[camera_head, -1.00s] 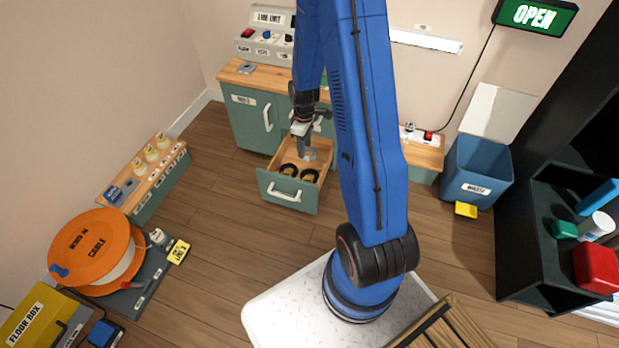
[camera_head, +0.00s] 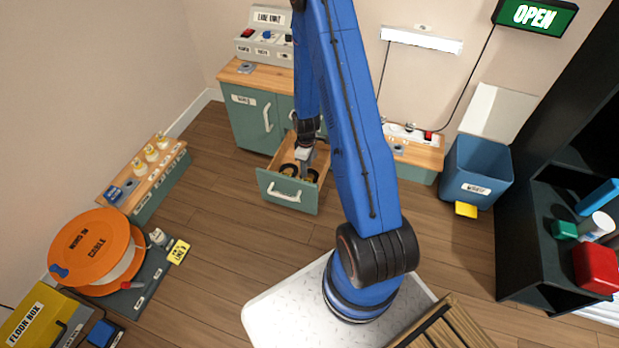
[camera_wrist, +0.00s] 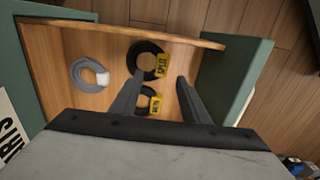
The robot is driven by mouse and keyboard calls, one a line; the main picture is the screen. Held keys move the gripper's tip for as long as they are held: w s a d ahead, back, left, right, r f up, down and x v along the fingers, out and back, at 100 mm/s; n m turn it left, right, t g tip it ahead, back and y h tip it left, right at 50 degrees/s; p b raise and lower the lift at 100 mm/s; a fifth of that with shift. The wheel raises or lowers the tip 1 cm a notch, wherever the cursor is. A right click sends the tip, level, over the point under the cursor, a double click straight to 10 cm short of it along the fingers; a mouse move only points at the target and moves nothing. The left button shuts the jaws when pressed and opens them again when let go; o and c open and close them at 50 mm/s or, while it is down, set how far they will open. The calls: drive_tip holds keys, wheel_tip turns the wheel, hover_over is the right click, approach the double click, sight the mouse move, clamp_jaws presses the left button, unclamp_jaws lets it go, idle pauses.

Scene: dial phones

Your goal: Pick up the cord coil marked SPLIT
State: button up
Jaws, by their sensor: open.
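The open drawer (camera_head: 283,190) holds the coils. In the wrist view, a black coil (camera_wrist: 138,47) with a yellow tag that appears to read SPLIT lies on the wooden drawer floor (camera_wrist: 60,75). A second black coil (camera_wrist: 139,101) with a yellow tag lies just below it, partly hidden by my left finger; its tag is hard to read. A grey coil (camera_wrist: 78,79) with a pale tag lies to the left. My gripper (camera_wrist: 160,77) is open and empty over the black coils, its left fingertip overlapping the upper coil's lower edge in the picture. My gripper (camera_head: 304,168) is low over the drawer in the head view.
The drawer's side walls and green front (camera_wrist: 247,80) stand close around my fingers. The green cabinet (camera_head: 250,120) is behind the drawer. A blue bin (camera_head: 478,170) is at the right, and an orange cable reel (camera_head: 90,245) at the left. The floor before the drawer is clear.

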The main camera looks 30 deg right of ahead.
drive_tip(key=shift+s+f, duration=0.2)
drive_tip(key=shift+f, duration=3.65)
drive_tip(key=shift+c, duration=0.4)
clamp_jaws()
